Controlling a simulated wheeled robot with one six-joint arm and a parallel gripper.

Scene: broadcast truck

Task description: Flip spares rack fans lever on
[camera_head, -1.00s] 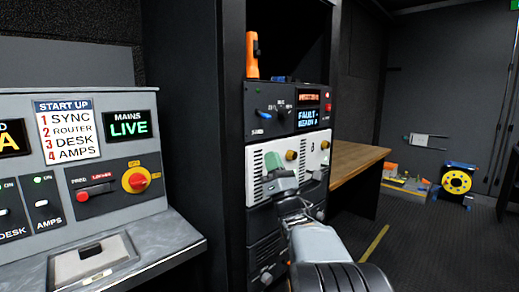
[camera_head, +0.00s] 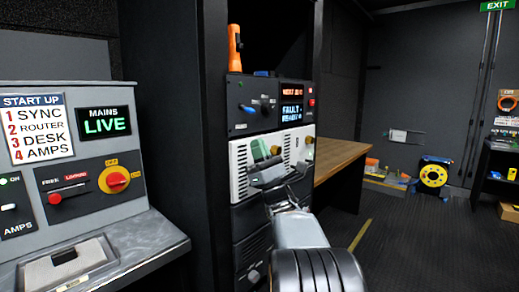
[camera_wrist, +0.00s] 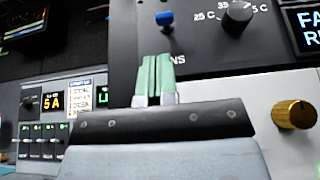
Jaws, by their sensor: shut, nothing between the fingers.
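The fans lever (camera_head: 247,108) is a small blue-tipped lever at the left of the rack's dark upper panel (camera_head: 238,86). In the wrist view the blue lever (camera_wrist: 165,19) is just above my fingertips, with the label letters "NS" below it. My gripper (camera_head: 264,152) is shut and empty in front of the white panel under the dark one. In the wrist view its green fingers (camera_wrist: 158,58) are together, pointing up toward the lever, with a small gap visible. They hide part of the label. I cannot tell which position the lever is in.
A black temperature knob (camera_wrist: 238,16) is right of the lever, and a brass knob (camera_wrist: 294,114) is lower right. The rack display (camera_head: 291,111) reads "FAULT". A start-up console (camera_head: 70,170) stands left, a wooden bench (camera_head: 340,156) right. Floor is clear at right.

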